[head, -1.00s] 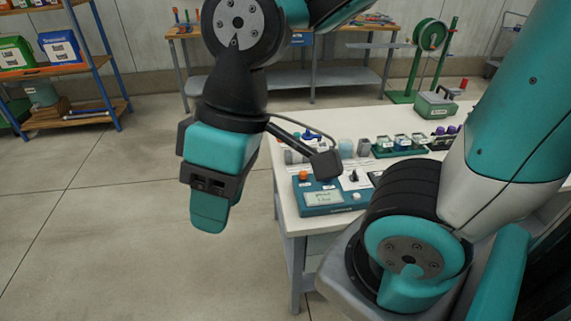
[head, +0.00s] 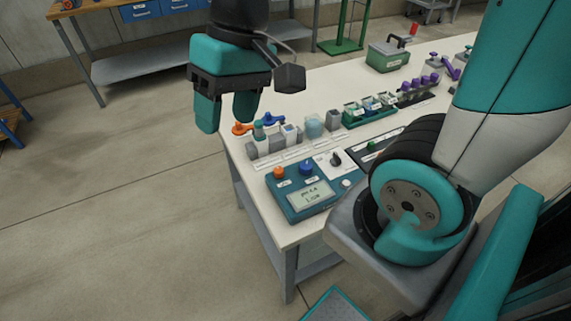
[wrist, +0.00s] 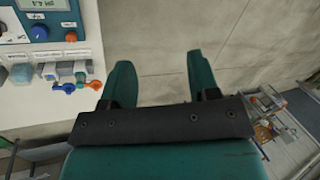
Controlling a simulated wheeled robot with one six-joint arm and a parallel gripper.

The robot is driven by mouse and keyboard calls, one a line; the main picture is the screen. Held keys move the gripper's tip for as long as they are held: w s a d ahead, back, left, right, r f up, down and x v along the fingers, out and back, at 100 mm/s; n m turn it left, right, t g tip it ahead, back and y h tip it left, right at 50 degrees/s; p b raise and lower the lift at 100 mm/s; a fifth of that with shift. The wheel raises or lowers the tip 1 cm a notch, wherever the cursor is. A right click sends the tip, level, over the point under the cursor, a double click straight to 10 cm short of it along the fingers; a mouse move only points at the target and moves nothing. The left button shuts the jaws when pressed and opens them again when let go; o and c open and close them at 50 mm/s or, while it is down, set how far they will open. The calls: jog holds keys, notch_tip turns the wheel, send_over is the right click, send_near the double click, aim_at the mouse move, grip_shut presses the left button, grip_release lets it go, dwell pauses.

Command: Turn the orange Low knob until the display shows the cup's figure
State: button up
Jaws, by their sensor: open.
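A teal meter box (head: 300,213) sits at the front left corner of the white bench. On it are an orange knob (head: 279,173), a blue knob (head: 306,168) and a lit display (head: 310,196); its small text starts with pH, but the figures are not sure. The orange knob (wrist: 71,36) also shows in the wrist view at upper left. A translucent cup (head: 314,127) stands behind the box; I cannot read any figure on it. My gripper (head: 226,122) is open and empty, above and left of the box, apart from the knob. Its fingers (wrist: 158,62) show floor between them.
An orange-handled valve (head: 242,128) and a blue-handled valve (head: 271,119) stand at the bench's left edge, near my fingers in the picture. A dark selector knob (head: 336,159) is right of the box. A green rack (head: 370,117) stands farther back. Floor left of the bench is clear.

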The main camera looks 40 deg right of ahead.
jog(key=w+d+f+m+b, duration=0.3)
jog(key=w+d+f+m, duration=0.5)
jog(key=d, duration=0.2)
jog(key=m+b, duration=0.3)
jog(key=m, duration=0.7)
send_near(279, 170)
jog(key=shift+g+y, duration=0.3)
jog(key=x, duration=0.9)
jog(key=shift+w+d+f, duration=0.2)
jog(key=shift+w+d, duration=0.05)
jog(key=shift+w, duration=0.05)
jog(key=c, duration=0.9)
